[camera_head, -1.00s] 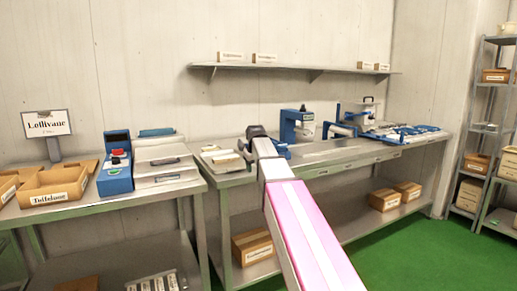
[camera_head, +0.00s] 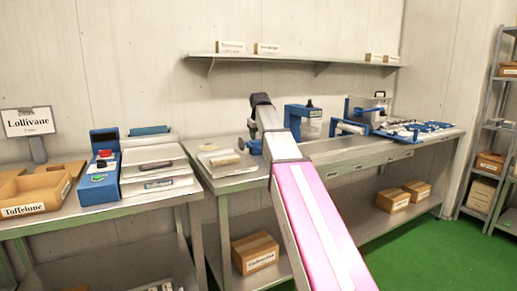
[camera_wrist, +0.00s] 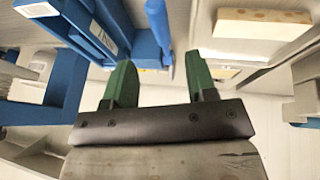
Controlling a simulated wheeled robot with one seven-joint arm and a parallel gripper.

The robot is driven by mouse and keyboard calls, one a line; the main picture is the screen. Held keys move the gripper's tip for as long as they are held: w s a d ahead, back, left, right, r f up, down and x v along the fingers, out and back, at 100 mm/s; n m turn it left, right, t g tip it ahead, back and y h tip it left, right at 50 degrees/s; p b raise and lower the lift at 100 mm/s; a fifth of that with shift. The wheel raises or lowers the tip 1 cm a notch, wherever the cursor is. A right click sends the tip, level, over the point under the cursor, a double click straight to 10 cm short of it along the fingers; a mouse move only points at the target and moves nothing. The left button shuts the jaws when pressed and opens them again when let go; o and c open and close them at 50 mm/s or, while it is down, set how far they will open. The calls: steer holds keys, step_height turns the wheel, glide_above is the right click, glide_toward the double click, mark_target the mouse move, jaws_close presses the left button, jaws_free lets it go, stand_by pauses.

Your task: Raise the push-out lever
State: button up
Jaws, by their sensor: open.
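My gripper (camera_wrist: 160,80) shows two green fingers, spread apart with nothing between them. In the wrist view, a rounded blue bar (camera_wrist: 158,24) lies just beyond the gap between the fingertips. It sits beside a labelled blue machine frame (camera_wrist: 108,30); I cannot tell whether this bar is the push-out lever. In the head view, my arm reaches over the middle bench, and my gripper is hidden behind it. A blue press-like machine (camera_head: 303,120) with a dark knob stands just right of my arm. A blue part (camera_head: 255,147) shows at my arm's left edge.
A light tray (camera_head: 225,163) lies left of my arm on the bench. Further right stand blue-framed equipment (camera_head: 375,110) and blue-white parts (camera_head: 418,130). A blue control box (camera_head: 104,167) stands on the left bench. A wall shelf (camera_head: 290,59) hangs above. Green floor is open at right.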

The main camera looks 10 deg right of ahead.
mark_target(258, 149)
steer(key=x, duration=0.8)
steer(key=shift+w+f, duration=0.15)
steer(key=shift+f, duration=0.2)
jaws_close()
steer(key=shift+r, duration=0.1)
